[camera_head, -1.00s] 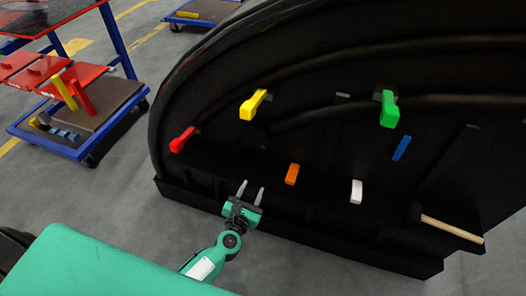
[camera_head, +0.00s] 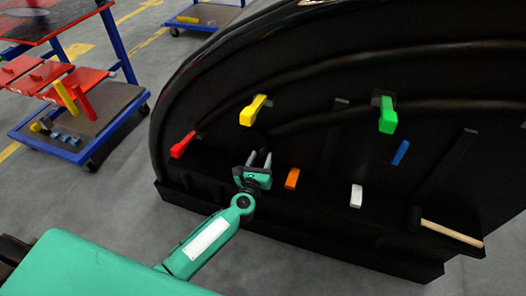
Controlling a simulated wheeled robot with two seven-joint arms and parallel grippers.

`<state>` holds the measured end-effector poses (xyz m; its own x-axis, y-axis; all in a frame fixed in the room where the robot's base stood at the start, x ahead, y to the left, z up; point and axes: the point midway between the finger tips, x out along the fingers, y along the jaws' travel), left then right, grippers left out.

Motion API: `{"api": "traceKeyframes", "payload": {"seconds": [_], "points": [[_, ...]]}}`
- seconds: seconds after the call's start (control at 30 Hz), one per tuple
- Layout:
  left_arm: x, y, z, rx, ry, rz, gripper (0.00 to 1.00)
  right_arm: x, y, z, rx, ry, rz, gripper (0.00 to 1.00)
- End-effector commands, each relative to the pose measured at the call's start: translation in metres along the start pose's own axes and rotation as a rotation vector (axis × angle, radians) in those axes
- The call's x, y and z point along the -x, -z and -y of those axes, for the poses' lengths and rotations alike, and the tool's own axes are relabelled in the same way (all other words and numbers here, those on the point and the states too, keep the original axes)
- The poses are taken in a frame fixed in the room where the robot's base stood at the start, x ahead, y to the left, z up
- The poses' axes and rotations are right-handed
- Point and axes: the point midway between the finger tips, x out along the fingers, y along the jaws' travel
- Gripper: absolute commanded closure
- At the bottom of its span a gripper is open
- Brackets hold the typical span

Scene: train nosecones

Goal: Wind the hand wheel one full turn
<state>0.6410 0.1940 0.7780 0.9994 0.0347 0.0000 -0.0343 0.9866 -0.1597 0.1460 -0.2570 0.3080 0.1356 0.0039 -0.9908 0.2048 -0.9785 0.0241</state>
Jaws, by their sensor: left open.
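I cannot make out a hand wheel for certain; the black nosecone (camera_head: 330,220) is very dark inside. My left gripper (camera_head: 260,158) is open, its two grey fingers pointing up and away into the nosecone's dark interior. Nothing shows between the fingers. They are below the yellow handle (camera_head: 253,110), right of the red handle (camera_head: 183,145) and left of the orange block (camera_head: 292,179). Whether the fingers touch anything dark behind them cannot be told. My right gripper is not in view.
A green handle (camera_head: 387,114), a blue piece (camera_head: 400,152), a white block (camera_head: 356,195) and a wooden bar (camera_head: 452,233) are on the nosecone to the right. A blue-framed cart (camera_head: 75,150) stands at the left. Grey floor (camera_head: 125,205) is clear between.

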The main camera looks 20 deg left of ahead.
Motion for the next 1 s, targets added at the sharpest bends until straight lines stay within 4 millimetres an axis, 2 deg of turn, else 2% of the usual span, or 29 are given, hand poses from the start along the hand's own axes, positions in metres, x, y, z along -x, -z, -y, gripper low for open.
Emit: {"api": "traceKeyframes", "payload": {"seconds": [0.1, 0.23, 0.63, 0.83, 1.0], "points": [[-0.015, 0.0, 0.0, -0.002, 0.001, 0.0, 0.59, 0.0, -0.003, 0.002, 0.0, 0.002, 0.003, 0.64], [-0.025, 0.0, 0.0, -0.001, 0.001, 0.0, 0.59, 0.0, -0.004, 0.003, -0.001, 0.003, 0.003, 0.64], [-0.03, 0.0, 0.0, -0.001, 0.0, 0.0, 0.59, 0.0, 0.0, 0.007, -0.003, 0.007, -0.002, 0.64], [-0.03, 0.0, 0.0, -0.001, 0.0, 0.0, 0.98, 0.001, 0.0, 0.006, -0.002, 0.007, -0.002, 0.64], [-0.03, 0.001, 0.0, -0.004, 0.0, 0.0, 1.0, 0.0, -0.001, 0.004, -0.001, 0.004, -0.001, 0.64]]}}
